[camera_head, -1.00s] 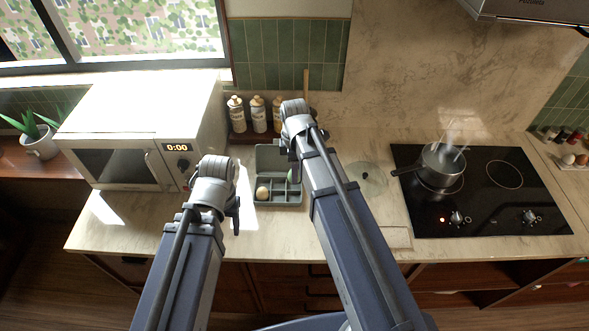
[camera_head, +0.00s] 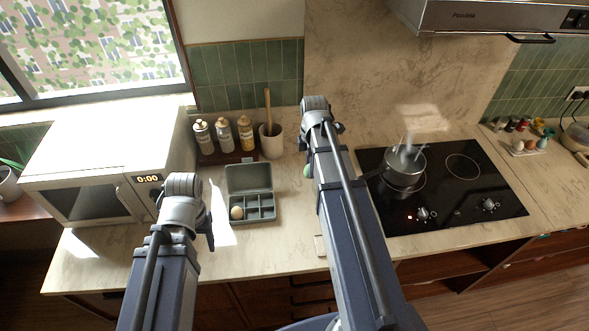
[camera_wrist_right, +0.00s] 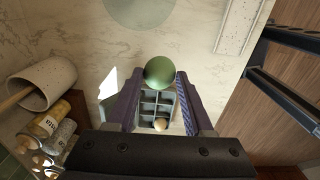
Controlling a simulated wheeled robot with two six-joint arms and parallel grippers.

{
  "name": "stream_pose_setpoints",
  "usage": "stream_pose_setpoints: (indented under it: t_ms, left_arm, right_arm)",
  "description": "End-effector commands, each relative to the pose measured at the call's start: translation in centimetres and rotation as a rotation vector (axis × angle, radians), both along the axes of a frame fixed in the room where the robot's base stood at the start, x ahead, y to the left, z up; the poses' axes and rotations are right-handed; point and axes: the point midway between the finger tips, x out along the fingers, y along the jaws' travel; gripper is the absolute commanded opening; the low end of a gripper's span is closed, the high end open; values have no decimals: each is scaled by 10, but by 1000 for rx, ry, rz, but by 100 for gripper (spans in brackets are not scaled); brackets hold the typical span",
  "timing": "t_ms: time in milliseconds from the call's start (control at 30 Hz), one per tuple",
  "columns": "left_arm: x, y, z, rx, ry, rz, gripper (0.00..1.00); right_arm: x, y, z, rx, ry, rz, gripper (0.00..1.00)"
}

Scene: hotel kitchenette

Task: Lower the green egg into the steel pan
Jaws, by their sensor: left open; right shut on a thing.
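The green egg (camera_head: 307,171) is held off the counter by my right gripper (camera_head: 306,164), just right of the grey egg box. In the right wrist view the egg (camera_wrist_right: 159,72) sits between the fingertips of the right gripper (camera_wrist_right: 160,80), which is shut on it. The steel pan (camera_head: 404,168) stands upright on the cooktop, to the right of my right arm, with steam above it and its handle toward the left. My left gripper (camera_head: 208,228) is open, left of the egg box; its fingers are partly hidden by its own wrist.
The open egg box (camera_head: 264,217) holds one pale egg (camera_head: 237,212). A microwave (camera_head: 80,190), several bottles (camera_head: 224,134) and a utensil crock (camera_head: 271,142) line the back. The black cooktop (camera_head: 455,200) has a red light on. The hood (camera_head: 490,18) overhangs at upper right.

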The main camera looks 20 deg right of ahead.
Motion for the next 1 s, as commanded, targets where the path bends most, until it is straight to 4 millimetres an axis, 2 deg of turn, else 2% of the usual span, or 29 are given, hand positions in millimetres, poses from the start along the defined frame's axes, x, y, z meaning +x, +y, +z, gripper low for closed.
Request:
stream_pose_setpoints:
  t_ms: [33, 300, 1000]
  left_arm:
    - [0, 0, 4, 0, 0, 0, 56]
    - [0, 0, 15, 0, 1, -2, 56]
    - [0, 0, 26, 0, 1, -3, 56]
  right_arm:
    - [0, -11, 4, 0, 0, -4, 33]
    - [-2, -61, 15, 0, 0, -3, 33]
    - [-8, -194, 26, 0, 0, -3, 33]
